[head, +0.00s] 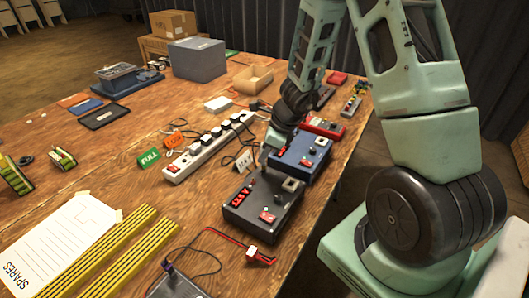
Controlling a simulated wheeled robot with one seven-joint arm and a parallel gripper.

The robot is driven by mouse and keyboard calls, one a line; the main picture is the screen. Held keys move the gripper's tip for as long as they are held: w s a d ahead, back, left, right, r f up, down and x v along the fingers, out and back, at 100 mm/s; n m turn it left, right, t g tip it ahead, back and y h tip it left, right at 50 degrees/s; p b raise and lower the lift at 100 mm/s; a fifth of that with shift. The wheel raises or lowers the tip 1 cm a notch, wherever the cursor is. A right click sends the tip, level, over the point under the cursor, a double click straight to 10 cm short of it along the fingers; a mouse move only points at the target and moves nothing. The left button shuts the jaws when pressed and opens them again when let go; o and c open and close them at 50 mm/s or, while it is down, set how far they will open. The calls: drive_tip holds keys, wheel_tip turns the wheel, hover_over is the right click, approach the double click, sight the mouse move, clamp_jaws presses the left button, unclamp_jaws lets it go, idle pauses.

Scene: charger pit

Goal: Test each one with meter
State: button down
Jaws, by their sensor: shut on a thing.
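My gripper (264,158) points down over the far edge of a black box (236,204) with a red display and a small red part on top. Its fingertips are small and dark here. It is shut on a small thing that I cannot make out. A blue box (318,168) with a similar display stands just behind, beside my wrist, and a red box (323,126) stands farther back. Which box is the meter I cannot tell.
Green FULL card (149,157), orange card (173,140) and white card (243,160) stand near the strip. SPARES sheet (62,243) and yellow-black strips (118,250) lie front left. Green-yellow packs (62,158) sit left. Grey case (197,60) stands behind. Cables cross the front.

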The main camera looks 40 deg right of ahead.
drive_tip(key=shift+f, duration=0.25)
idle(0.4)
drive_tip(key=c, duration=1)
unclamp_jaws()
drive_tip(key=shift+r+p, duration=3.2)
drive_tip(key=shift+r, duration=0.55)
